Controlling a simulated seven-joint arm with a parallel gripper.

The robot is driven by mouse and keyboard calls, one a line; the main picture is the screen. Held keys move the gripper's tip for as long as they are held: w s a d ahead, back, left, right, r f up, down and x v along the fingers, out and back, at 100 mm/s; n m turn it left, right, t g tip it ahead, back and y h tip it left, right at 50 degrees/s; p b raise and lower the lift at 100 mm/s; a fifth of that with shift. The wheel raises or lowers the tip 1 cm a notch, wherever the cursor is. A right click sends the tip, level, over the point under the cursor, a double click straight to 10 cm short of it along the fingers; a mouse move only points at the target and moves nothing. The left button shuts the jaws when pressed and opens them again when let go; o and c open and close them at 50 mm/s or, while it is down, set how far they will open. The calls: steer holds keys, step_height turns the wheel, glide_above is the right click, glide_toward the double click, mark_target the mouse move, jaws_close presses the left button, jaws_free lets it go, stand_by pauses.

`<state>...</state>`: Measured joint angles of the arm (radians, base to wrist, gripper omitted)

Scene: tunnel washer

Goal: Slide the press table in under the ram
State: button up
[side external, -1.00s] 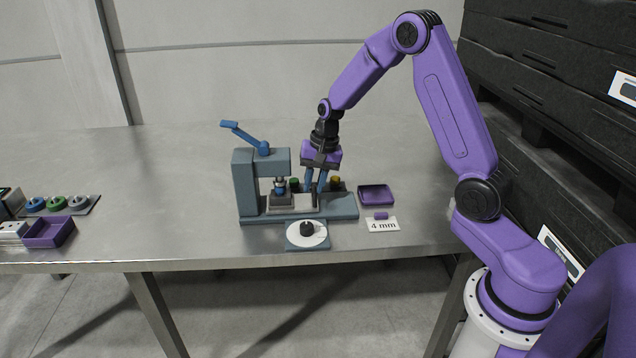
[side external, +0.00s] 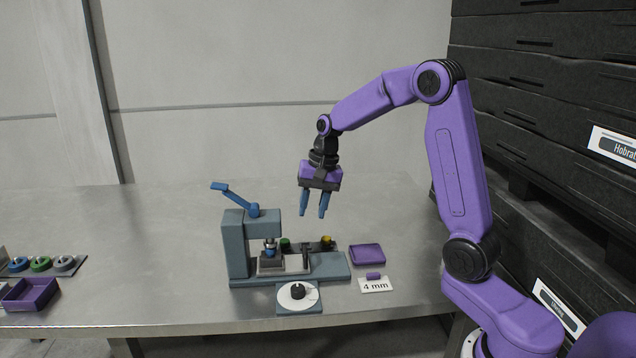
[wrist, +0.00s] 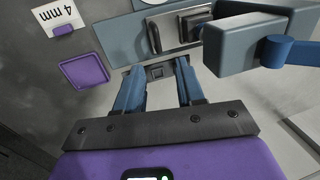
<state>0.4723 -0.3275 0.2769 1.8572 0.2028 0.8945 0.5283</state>
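The press (side external: 236,245) is a blue-grey C-shaped frame on a long base, with a blue lever on top. Its ram (side external: 269,247) hangs under the head. The press table (side external: 294,264), a light grey plate carrying a darker block and a thin dark upright handle (side external: 306,255), sits on the base with its block below the ram. In the wrist view the press head partly hides the table (wrist: 172,32), so exact alignment cannot be told. My gripper (side external: 312,214) is open and empty, raised above the base's right part. The wrist view shows its fingers (wrist: 158,66) apart.
A dial (side external: 298,297) sits in front of the press. A purple tray (side external: 367,254) and a "4 mm" card (side external: 376,285) lie to its right. Coloured rings and another purple tray (side external: 31,294) are at the far left. Black stacked crates (side external: 540,90) stand behind my arm.

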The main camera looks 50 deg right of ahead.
step_height(320, 180, up, 6)
steer(key=shift+s+d+r, duration=0.25)
steer(key=shift+s+d, duration=0.15)
steer(key=shift+s, duration=0.05)
steer(key=shift+a, duration=0.1)
steer(key=s+a+f+n+g, duration=0.1)
steer(key=s+a+f+n, duration=0.2)
steer(key=s+a+n, duration=0.8)
steer(key=s+a+f+n, duration=0.1)
steer(key=s+n, duration=0.4)
steer(key=s, duration=0.5)
steer(key=s+a+f+n+h, duration=0.1)
steer(key=s+n, duration=0.4)
steer(key=s, duration=0.5)
step_height(320, 180, down, 2)
steer(key=shift+s+a+f+n, duration=0.1)
steer(key=shift+s+a+n, duration=0.25)
steer(key=shift+a, duration=0.3)
